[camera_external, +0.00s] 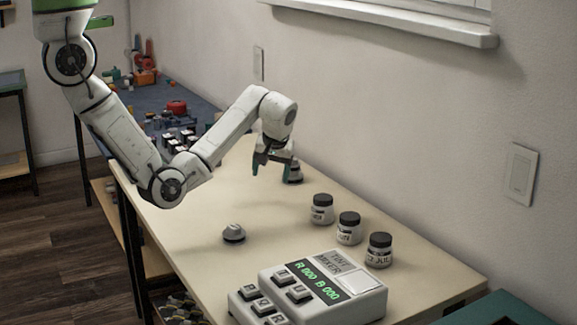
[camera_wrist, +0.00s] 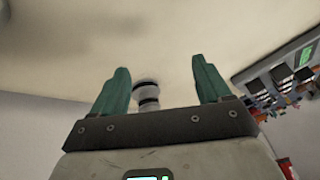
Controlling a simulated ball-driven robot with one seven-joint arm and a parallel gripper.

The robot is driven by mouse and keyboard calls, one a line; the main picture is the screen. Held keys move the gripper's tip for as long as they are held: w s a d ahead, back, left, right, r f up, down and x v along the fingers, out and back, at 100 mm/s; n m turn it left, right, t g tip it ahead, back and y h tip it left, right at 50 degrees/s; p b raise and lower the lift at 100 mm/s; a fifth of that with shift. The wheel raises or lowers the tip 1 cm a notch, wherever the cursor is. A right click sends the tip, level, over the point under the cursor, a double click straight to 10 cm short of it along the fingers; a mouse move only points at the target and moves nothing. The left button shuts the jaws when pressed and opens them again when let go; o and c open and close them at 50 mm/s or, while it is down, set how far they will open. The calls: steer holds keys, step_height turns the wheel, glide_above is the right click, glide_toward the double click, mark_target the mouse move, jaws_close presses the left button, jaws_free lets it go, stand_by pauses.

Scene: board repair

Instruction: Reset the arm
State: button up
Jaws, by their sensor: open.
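My gripper (camera_external: 271,167) hangs above the table, near its wall side, with its two teal fingers apart. In the wrist view my gripper (camera_wrist: 161,78) is open, with a wide gap between the fingers. A small dark-and-white object (camera_wrist: 148,97) shows between the fingers there, partly hidden by the gripper body. In the external view a small grey-white object (camera_external: 295,173) with a dark band stands right beside or behind the right finger. I cannot tell its exact distance. My arm is bent, with its elbow low over the table's left edge.
A tint mixer (camera_external: 330,283) with green digits stands at the table's front. Three dark-lidded jars (camera_external: 321,210) (camera_external: 348,229) (camera_external: 378,251) stand in a row by the wall side. A grey knob-like piece (camera_external: 234,234) lies mid-table. A cluttered blue-grey bench (camera_external: 190,103) is behind.

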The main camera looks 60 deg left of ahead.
steer(key=s+d+r+m+h+p, duration=0.2)
steer(key=s+d+m+p, duration=0.3)
steer(key=s, duration=1)
steer(key=s+d+r+m+h+p, duration=0.2)
steer(key=s+d+r+m+p, duration=0.3)
steer(key=s+d+p, duration=0.5)
steer(key=s+d, duration=0.2)
steer(key=s, duration=0.4)
steer(key=shift+d+r+m+h, duration=0.2)
steer(key=shift+d+m+h, duration=0.2)
